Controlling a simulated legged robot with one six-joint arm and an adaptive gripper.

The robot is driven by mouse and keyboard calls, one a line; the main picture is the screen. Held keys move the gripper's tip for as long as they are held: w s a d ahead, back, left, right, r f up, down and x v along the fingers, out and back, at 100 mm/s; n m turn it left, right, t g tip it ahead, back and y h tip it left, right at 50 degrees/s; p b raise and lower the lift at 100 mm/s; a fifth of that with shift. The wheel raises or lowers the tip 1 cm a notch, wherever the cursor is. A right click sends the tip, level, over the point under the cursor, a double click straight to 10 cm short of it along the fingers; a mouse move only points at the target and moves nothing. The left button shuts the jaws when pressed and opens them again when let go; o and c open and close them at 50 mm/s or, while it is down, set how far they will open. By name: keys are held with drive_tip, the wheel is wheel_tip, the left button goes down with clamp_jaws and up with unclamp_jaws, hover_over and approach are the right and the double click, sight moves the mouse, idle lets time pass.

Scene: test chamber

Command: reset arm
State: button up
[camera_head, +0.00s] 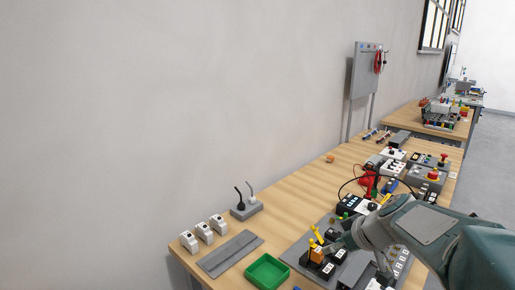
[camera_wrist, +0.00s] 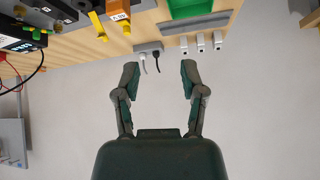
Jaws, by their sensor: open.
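My gripper (camera_wrist: 159,78) is open in the wrist view, with its two fingers spread apart and nothing between them. Beyond the fingertips are a bare wall and the edge of a wooden workbench, which appears upside down at the top. In the head view my arm (camera_head: 420,226) reaches in from the lower right over the workbench (camera_head: 290,200). Its far end is low over the bench, close to an orange block (camera_head: 317,254) with a yellow handle, and the fingers are hard to make out there. The orange block also shows in the wrist view (camera_wrist: 117,14), left of the fingers.
A green tray (camera_head: 267,271), a grey base with a black and a white upright piece (camera_head: 246,210), and three white modules (camera_head: 203,232) stand on the near bench. Electrical boxes and cables crowd its right side. A grey panel (camera_head: 367,72) stands behind. The bench middle is fairly clear.

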drive_tip(key=s+a+m+h, duration=0.2)
drive_tip(key=s+m, duration=0.1)
drive_tip(key=s, duration=0.7)
drive_tip(key=s+a+m+h, duration=0.2)
drive_tip(key=s+m, duration=0.1)
drive_tip(key=s, duration=0.8)
drive_tip(key=shift+s+g+h, duration=0.25)
drive_tip(key=shift+g+h, duration=0.15)
